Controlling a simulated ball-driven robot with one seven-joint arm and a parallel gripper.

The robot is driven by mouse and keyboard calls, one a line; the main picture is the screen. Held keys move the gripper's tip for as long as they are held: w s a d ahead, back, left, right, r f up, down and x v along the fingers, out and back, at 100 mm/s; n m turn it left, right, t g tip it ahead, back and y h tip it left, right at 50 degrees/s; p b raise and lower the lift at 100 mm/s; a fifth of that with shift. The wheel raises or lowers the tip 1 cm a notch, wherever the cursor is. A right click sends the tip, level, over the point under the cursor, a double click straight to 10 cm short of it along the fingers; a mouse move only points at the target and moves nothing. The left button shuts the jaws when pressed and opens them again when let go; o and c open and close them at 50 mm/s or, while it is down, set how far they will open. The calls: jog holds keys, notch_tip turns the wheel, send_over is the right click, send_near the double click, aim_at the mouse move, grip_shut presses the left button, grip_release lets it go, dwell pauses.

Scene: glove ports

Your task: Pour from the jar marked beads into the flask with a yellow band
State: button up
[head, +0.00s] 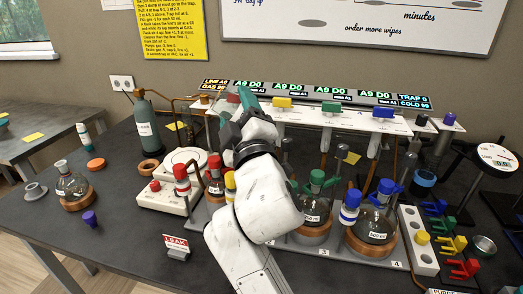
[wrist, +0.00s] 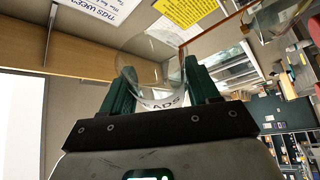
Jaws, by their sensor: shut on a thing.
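My gripper (wrist: 157,90) is shut on a clear jar (wrist: 158,72) in the wrist view. In the head view my gripper (head: 238,108) is raised over the bench in front of the valve rail, and the jar cannot be made out there. A yellow band (head: 230,182) shows just left of my arm, behind it. The flask body below that band is mostly hidden by my arm.
A red-banded neck (head: 183,178) stands left of the yellow one. A green-banded flask (head: 314,205) and a blue-banded flask (head: 378,222) stand to the right. The valve rail (head: 300,115) runs behind. A leak sign (head: 177,245) stands in front.

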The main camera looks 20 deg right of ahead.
jog(key=shift+d+r+m+b, duration=0.1)
jog(key=shift+m+b, duration=0.3)
jog(key=shift+b, duration=0.05)
dwell(2.8)
